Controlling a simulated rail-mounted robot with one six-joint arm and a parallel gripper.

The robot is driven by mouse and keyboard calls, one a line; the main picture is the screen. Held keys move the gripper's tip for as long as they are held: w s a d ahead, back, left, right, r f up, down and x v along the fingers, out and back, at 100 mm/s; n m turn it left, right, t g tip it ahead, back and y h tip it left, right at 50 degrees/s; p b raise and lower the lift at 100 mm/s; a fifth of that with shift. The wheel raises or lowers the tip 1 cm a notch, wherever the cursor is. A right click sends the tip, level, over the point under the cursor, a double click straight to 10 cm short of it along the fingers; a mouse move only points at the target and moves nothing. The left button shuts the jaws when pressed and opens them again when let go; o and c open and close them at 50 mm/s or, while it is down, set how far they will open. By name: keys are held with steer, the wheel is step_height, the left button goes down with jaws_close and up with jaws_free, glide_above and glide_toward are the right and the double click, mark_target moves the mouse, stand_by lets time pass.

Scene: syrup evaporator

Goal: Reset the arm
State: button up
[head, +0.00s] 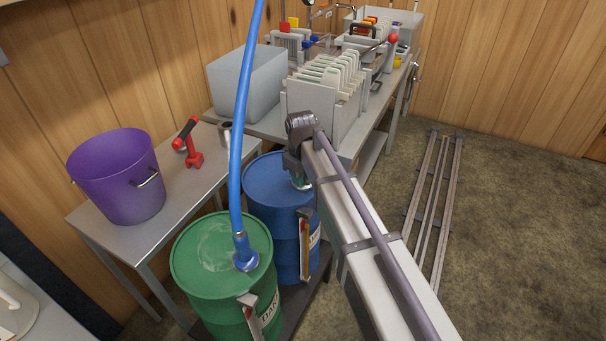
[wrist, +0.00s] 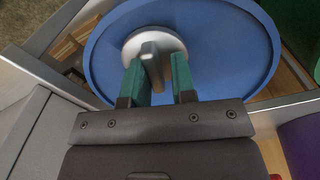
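My gripper (wrist: 158,65) is over the lid of the blue drum (wrist: 222,55) in the wrist view. Its two green fingers stand apart on either side of the grey upright handle of a round silver cap (wrist: 135,42) on the lid. A gap shows between the handle and the right finger; the left finger is close to the handle, and I cannot tell whether it touches. In the head view my gripper (head: 300,183) is mostly hidden behind my arm, low over the blue drum (head: 262,183).
A green drum (head: 205,255) with a blue hose (head: 240,130) stands in front of the blue drum. A purple bucket (head: 112,185) and a red tool (head: 190,150) are on the left table. A grey rack (head: 310,97) is behind my arm. Open floor (head: 530,230) lies right, with rails (head: 432,200).

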steer(key=shift+s+a+f, duration=0.1)
steer(key=shift+s+f, duration=0.35)
steer(key=shift+f, duration=0.05)
steer(key=shift+c, duration=0.5)
steer(key=shift+o, duration=0.6)
steer(key=shift+w+a+r+p, duration=0.1)
steer(key=shift+w+r+p, duration=0.1)
steer(key=shift+r+p, duration=0.45)
steer(key=shift+o, duration=0.7)
steer(key=r+p, duration=0.4)
steer(key=p, duration=0.1)
steer(key=r+p, duration=0.2)
steer(key=shift+w+r, duration=0.35)
steer(key=shift+w, duration=0.05)
steer(key=shift+f, duration=0.15)
